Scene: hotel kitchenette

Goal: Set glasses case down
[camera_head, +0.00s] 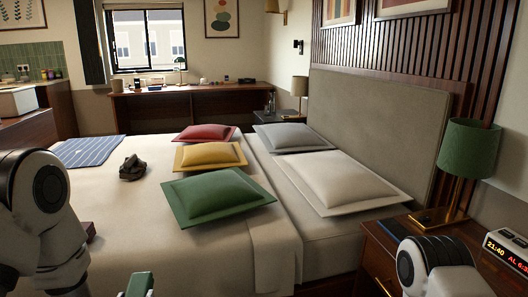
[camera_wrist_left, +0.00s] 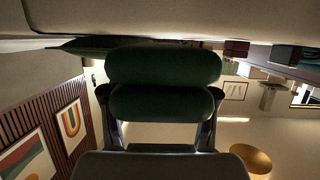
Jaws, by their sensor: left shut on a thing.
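The dark green glasses case (camera_wrist_left: 163,68) is between the two fingers of my left gripper (camera_wrist_left: 160,100) in the left wrist view, and the gripper is shut on it. In the head view the green end of the case (camera_head: 139,284) shows at the bottom edge, in front of the near side of the bed. Most of my left gripper is cut off there. The bed (camera_head: 125,208) shows at the top of the wrist view, which looks upside down. I cannot tell whether the case touches the bed. My right gripper is out of view.
Green (camera_head: 217,195), yellow (camera_head: 210,155) and red (camera_head: 206,132) cushions, a dark crumpled item (camera_head: 132,168) and a blue striped cloth (camera_head: 90,150) lie on the bed. A nightstand (camera_head: 400,242) with lamp (camera_head: 467,150) and clock (camera_head: 508,250) stands right. The bed's near left part is clear.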

